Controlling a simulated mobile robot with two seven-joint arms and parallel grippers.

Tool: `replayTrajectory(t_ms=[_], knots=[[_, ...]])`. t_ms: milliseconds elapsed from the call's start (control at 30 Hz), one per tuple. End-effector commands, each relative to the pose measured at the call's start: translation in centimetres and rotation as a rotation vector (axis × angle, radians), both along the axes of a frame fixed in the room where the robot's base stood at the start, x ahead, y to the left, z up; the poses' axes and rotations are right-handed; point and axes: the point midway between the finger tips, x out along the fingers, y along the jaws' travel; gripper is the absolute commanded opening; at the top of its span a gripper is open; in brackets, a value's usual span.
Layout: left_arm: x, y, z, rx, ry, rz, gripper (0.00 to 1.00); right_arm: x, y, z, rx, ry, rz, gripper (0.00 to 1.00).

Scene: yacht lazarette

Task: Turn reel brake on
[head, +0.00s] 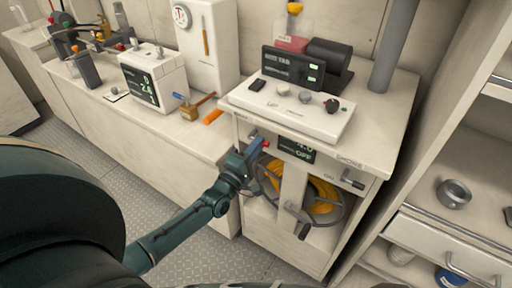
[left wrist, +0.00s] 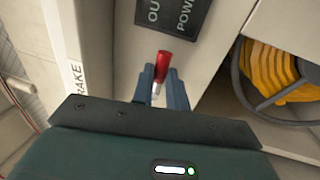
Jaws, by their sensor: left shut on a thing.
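The reel brake lever has a red knob (left wrist: 163,58) on a pale stem, on the cabinet front in the left wrist view. The red knob also shows in the head view (head: 266,144), at the cabinet's upper left. My left gripper (left wrist: 164,88) is shut on the lever just below the knob, and its fingers hide part of the stem. In the head view the left gripper (head: 257,154) reaches the cabinet from the left. The reel (head: 320,196) with yellow line sits in the cabinet opening. A partly cut-off label (left wrist: 77,75) reads "RAKE". My right gripper is not in view.
The cabinet (head: 300,258) carries a dark display showing "OFF" (head: 295,150). A crank handle (head: 302,229) sticks out before the reel. A console (head: 290,108) stands on top. Shelves (head: 450,225) stand at the right. A bench (head: 150,128) runs along the left.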

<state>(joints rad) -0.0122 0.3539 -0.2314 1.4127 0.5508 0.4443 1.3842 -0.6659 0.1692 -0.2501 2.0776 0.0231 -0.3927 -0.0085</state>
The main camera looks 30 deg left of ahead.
Motion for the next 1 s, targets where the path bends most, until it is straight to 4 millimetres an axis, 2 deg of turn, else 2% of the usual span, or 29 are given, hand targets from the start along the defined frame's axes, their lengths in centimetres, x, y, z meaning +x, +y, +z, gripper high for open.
replayTrajectory(t_ms=[367,400,633,867,1000], knots=[[0.0,0.0,0.0,-0.009,0.001,0.0,0.0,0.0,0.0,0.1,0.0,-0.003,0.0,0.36],[0.0,0.0,0.0,-0.009,0.001,0.0,0.18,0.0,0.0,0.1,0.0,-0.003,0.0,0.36],[0.0,0.0,0.0,-0.006,0.0,0.0,0.37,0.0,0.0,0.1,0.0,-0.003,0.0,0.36],[-0.1,0.0,0.0,-0.005,0.0,0.0,0.37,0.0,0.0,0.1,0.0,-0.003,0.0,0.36],[-1.0,0.1,-0.3,-0.005,0.001,0.0,0.37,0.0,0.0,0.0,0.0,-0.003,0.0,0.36]])
